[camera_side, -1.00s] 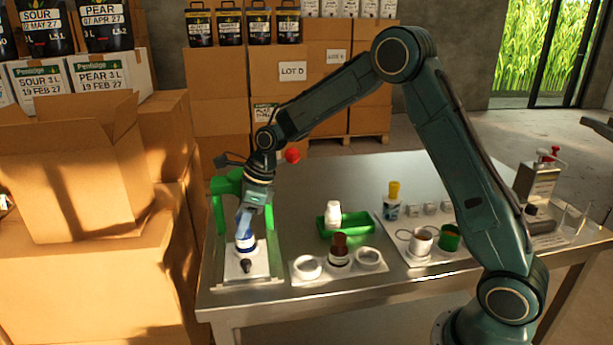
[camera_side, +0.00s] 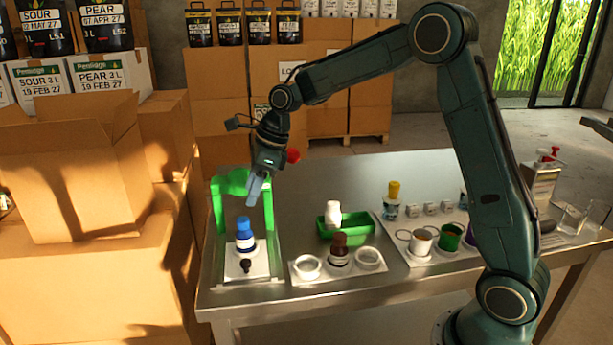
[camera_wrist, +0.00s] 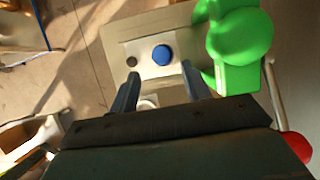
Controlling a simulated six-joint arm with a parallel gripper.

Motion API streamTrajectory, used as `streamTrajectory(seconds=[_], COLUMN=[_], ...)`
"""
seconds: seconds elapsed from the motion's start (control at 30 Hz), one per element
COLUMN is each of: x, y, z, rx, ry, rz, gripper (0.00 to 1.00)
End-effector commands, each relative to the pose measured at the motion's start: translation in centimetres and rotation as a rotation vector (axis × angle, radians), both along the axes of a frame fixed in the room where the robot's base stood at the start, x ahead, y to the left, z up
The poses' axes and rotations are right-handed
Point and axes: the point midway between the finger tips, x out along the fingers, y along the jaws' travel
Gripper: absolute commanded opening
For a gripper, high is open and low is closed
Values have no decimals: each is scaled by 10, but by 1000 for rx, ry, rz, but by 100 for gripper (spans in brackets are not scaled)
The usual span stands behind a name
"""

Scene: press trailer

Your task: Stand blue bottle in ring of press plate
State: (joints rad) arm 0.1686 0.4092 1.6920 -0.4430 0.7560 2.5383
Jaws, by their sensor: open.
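The blue bottle (camera_side: 245,236), with a blue cap and a white label, stands upright on the press plate (camera_side: 258,266) under the green press frame (camera_side: 217,212). In the wrist view its blue cap (camera_wrist: 162,55) shows from above on the pale plate (camera_wrist: 125,30). The plate's ring is hidden around the bottle's base, so I cannot tell exactly how the bottle sits in it. My gripper (camera_side: 254,204) is open and empty, above and slightly right of the bottle, apart from it. In the wrist view the fingers (camera_wrist: 159,82) are spread.
The green press head (camera_wrist: 240,38) is close to my gripper on the right in the wrist view. A holder with white rings (camera_side: 308,267) and a brown bottle (camera_side: 339,250) stands right of the press. A green tray (camera_side: 357,227) holds a white bottle (camera_side: 333,214).

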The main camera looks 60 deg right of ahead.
Motion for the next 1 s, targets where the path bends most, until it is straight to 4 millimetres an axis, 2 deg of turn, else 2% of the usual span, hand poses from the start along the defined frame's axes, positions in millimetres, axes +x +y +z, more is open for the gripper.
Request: streamTrajectory(seconds=[0.1,0.3,1.0], x=[-4,-9,-11], y=[-5,-9,-10], z=[16,31,35], rx=[0,-1,-2], ry=[-2,0,-1], rz=[-2,-1,3], gripper=[48,48,48])
